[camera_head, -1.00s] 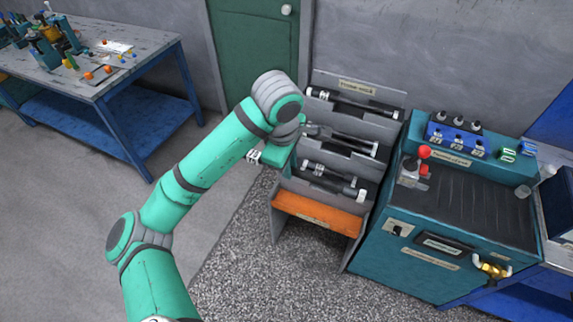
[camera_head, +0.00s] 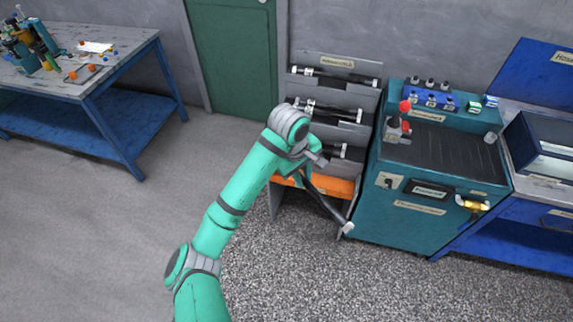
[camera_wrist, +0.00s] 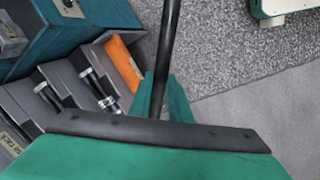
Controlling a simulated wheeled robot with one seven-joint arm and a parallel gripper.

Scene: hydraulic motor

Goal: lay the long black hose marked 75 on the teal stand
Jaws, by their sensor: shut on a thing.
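My gripper (camera_head: 304,173) is shut on a long black hose (camera_head: 325,204). The hose hangs slanted down to the right in front of the rack, with a pale fitting at its lower end. In the wrist view the hose (camera_wrist: 168,42) runs up between the teal fingers of my gripper (camera_wrist: 161,98). No 75 mark is legible on it. The teal stand (camera_head: 420,215) is right of the rack, with a dark ribbed top (camera_head: 440,148). The hose is apart from that top, lower and to its left.
The grey tiered rack (camera_head: 368,103) holds other black hoses (camera_head: 335,77) and has an orange front ledge (camera_head: 332,186). A red-knobbed fitting (camera_head: 404,122) stands on the stand's left side. Blue-framed tables (camera_head: 118,62) are left and right (camera_head: 545,190). Speckled floor in front is clear.

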